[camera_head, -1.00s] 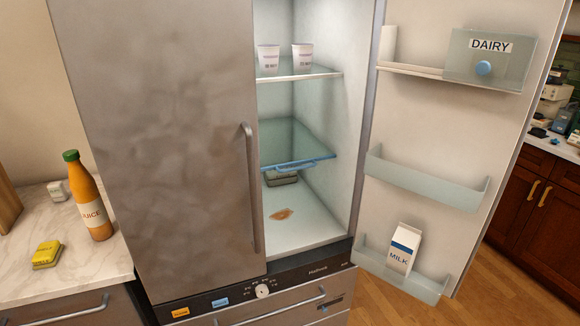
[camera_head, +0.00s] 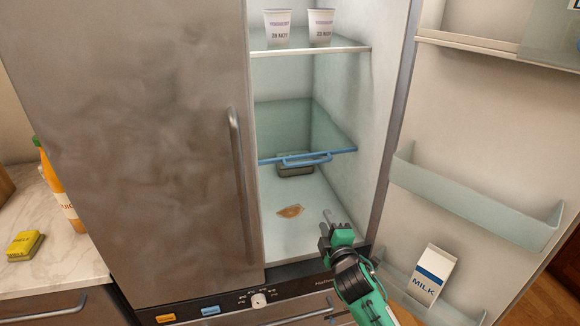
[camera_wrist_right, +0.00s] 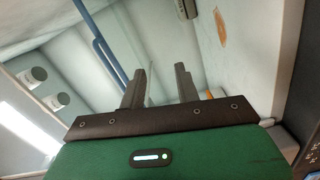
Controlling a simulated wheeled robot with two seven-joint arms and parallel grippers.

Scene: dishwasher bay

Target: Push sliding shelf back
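The sliding shelf (camera_head: 305,125) is a glass shelf with a blue front rail and a blue handle (camera_head: 307,160), at mid height in the open fridge. Its blue rail and handle (camera_wrist_right: 103,48) also show in the right wrist view. My right gripper (camera_head: 332,222) is at the fridge opening, below and to the right of the handle, apart from it. In the right wrist view its two fingers (camera_wrist_right: 160,80) are spread with nothing between them. My left gripper is not in view.
Two yoghurt cups (camera_head: 300,26) stand on the upper shelf. A container (camera_head: 295,165) and an orange-brown spill (camera_head: 290,211) are on the fridge floor below the sliding shelf. The right door (camera_head: 480,130) is open, with a milk carton (camera_head: 431,275) in its lower bin. The left door (camera_head: 130,130) is closed.

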